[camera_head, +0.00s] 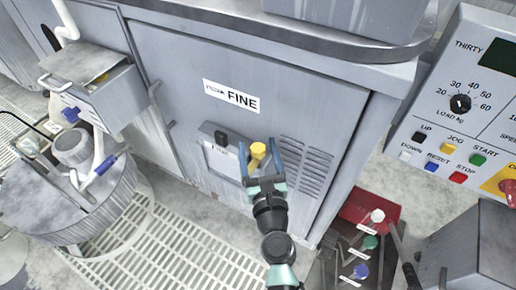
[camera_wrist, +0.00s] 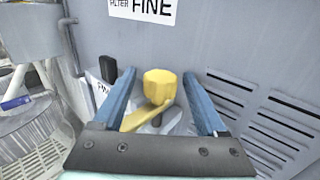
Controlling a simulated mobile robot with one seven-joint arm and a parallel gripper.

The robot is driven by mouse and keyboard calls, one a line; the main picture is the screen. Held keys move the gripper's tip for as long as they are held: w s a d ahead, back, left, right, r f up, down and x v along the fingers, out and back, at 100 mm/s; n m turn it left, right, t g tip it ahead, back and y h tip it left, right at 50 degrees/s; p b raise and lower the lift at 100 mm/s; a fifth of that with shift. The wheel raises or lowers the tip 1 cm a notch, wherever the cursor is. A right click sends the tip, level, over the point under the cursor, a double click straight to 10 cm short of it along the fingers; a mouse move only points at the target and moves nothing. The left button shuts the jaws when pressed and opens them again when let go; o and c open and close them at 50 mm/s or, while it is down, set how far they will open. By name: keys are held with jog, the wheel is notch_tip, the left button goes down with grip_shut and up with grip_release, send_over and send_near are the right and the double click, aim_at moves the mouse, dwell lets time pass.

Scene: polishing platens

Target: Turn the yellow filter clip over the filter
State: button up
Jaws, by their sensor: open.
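The yellow filter clip (camera_head: 258,150) is on the front of the grey cabinet, below the FINE label. In the wrist view the clip (camera_wrist: 159,88) shows a round ridged knob with a flat yellow arm (camera_wrist: 140,117) pointing down and left. My gripper (camera_head: 259,150) is open, with one blue finger on each side of the knob. I cannot tell whether either finger touches it. The pale filter panel (camera_head: 222,160) lies behind and left of the clip, partly hidden by my gripper.
A black knob (camera_head: 221,137) sits just left of my gripper. Vent slots (camera_head: 305,165) are to the right. A control panel (camera_head: 460,110) stands at the far right, a red box with coloured knobs (camera_head: 355,208) at lower right, and a round drum (camera_head: 70,200) at left.

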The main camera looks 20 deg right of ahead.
grip_shut()
